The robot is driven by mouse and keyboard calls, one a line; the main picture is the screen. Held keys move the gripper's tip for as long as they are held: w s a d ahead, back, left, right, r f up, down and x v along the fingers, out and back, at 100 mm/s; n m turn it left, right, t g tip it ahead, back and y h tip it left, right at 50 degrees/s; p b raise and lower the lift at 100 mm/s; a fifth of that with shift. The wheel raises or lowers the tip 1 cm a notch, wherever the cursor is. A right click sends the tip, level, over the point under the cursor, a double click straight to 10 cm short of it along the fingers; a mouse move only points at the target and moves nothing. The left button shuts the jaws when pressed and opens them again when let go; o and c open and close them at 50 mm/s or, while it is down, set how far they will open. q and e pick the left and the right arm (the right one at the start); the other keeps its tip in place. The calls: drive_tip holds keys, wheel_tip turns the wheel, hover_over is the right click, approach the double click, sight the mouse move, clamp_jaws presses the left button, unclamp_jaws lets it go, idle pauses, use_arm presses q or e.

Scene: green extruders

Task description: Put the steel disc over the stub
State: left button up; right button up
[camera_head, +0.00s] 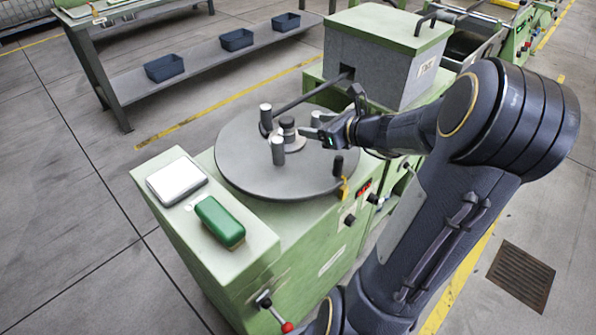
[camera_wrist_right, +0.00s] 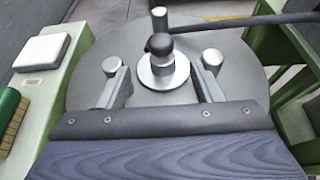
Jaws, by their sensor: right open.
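The steel disc (camera_wrist_right: 146,76) is a bright, flat ring in the right wrist view, low around the middle of the round grey plate. The stub (camera_wrist_right: 160,44), with a dark rounded top, rises through its middle; the stub also shows in the head view (camera_head: 287,122). How closely the disc lies on the plate cannot be told. My right gripper (camera_head: 312,130) is open and empty, just right of the stub in the head view. In the wrist view its two fingers (camera_wrist_right: 161,88) stand apart on either side of the disc. My left gripper is not in view.
Light upright posts (camera_head: 278,151) stand around the stub on the round plate (camera_head: 240,165). A dark bar (camera_head: 312,98) reaches over the plate from a grey box (camera_head: 385,60). A white box (camera_head: 176,180) and a green brush (camera_head: 220,221) lie on the near-left ledge.

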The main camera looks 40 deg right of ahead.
drive_tip(key=s+a+r+n+g+y, duration=0.2)
drive_tip(key=a+n+y, duration=0.1)
drive_tip(key=a+n, duration=0.5)
drive_tip(key=s+a+r+n+g+y, duration=0.1)
drive_tip(key=s+a+n+y, duration=0.15)
drive_tip(key=a+n, duration=0.55)
drive_tip(key=s+a+f+n+g+h, duration=0.4)
drive_tip(key=s+a+n, duration=0.5)
drive_tip(key=s+n, duration=0.7)
drive_tip(key=shift+n+g+y, duration=0.4)
drive_tip(key=shift+n+y, duration=0.15)
drive_tip(key=shift+n, duration=0.15)
drive_tip(key=r+p, duration=0.1)
drive_tip(key=w+r+p, duration=0.1)
drive_tip(key=p, duration=0.1)
drive_tip(key=r+p, duration=0.2)
drive_tip(key=shift+w+a+r, duration=0.1)
drive_tip(key=shift+w+a, duration=0.05)
drive_tip(key=shift+w, duration=0.1)
